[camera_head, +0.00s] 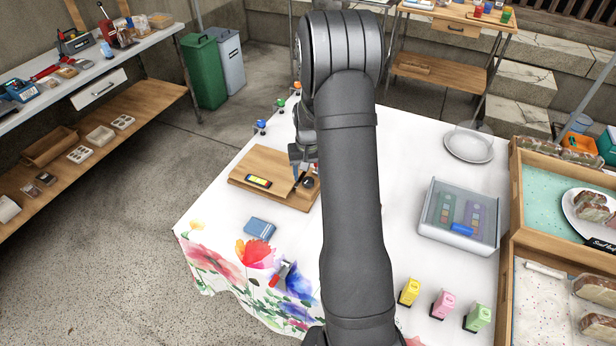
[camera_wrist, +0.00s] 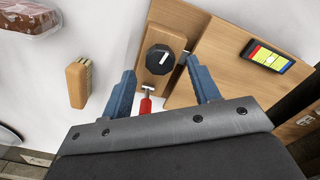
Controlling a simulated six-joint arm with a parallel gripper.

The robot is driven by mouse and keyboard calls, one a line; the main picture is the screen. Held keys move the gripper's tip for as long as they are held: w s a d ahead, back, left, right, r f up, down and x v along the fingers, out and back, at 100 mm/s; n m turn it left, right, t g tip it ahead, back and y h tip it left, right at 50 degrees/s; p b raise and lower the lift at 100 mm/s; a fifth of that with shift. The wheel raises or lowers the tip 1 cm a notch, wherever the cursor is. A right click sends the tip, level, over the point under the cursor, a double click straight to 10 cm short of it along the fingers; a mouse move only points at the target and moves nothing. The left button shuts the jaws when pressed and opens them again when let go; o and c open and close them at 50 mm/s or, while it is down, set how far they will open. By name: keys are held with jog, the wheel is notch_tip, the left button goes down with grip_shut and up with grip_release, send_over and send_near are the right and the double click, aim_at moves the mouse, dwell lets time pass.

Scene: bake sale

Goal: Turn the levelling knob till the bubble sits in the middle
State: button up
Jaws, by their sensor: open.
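The levelling knob (camera_wrist: 158,62) is black and many-sided, with a white pointer line aimed up and to the right in the wrist view. It sits on a small wooden block on the wooden board (camera_head: 262,164); the knob (camera_head: 308,183) is partly hidden in the head view. The level vial (camera_wrist: 268,57) is yellow in a black case with red and blue parts; it also shows in the head view (camera_head: 258,181). I cannot make out the bubble. My gripper (camera_wrist: 162,70) is open, its blue fingers either side of the knob in the picture; contact is not clear.
A red-handled metal piece (camera_wrist: 146,104) shows between the fingers. In the head view, a blue booklet (camera_head: 259,228) lies before the board, and a clear bin (camera_head: 434,231) stands to the right.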

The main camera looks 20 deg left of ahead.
aim_at(308, 180)
notch_tip(308, 180, up, 15)
jog(key=shift+f, duration=0.15)
dwell(0.4)
notch_tip(308, 180, down, 17)
jog(key=shift+f, duration=0.15)
dwell(0.4)
